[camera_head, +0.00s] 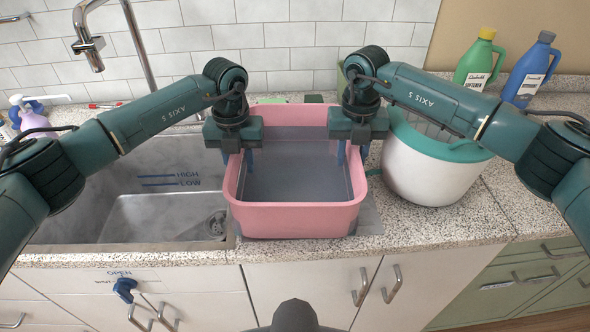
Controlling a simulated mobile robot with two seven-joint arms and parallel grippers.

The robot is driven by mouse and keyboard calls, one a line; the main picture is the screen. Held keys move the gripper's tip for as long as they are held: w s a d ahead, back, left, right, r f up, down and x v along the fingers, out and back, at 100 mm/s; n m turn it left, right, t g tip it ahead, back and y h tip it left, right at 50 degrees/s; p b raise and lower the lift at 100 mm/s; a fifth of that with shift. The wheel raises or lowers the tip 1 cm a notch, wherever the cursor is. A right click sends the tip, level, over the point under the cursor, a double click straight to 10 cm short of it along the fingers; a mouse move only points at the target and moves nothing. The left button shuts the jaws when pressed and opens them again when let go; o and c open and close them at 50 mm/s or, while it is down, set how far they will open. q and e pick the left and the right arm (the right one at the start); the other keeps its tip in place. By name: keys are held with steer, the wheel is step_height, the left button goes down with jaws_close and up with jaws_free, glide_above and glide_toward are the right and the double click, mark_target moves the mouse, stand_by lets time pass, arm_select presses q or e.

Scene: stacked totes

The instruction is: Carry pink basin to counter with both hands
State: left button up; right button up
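The pink basin (295,219) stands upright at the right end of the sink, just left of the white tub. Its inside looks grey, and I cannot tell whether that is water. My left gripper (239,160) is at the basin's left wall, pointing down, with one blue finger inside and one outside the rim. My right gripper (353,154) straddles the right wall in the same way. The fingers of both look spread, with no clear grip on the wall. What supports the basin is mostly hidden. The speckled counter (450,222) runs along the front and right.
A white tub (425,180) with a teal rim stands close to the basin's right. A green bottle (478,62) and a blue bottle (530,72) stand behind it. The steel sink (150,215) is at left, below a faucet (88,45). Counter at the right front is clear.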

arm_select(q)
steer(key=shift+c, duration=0.5)
arm_select(e)
steer(key=shift+c, duration=0.5)
arm_select(q)
jaws_close()
arm_select(e)
jaws_close()
arm_select(q)
steer(key=shift+w+r, duration=0.25)
steer(key=shift+r, duration=0.1)
arm_select(e)
steer(key=shift+w+r, duration=0.2)
steer(key=shift+r, duration=0.15)
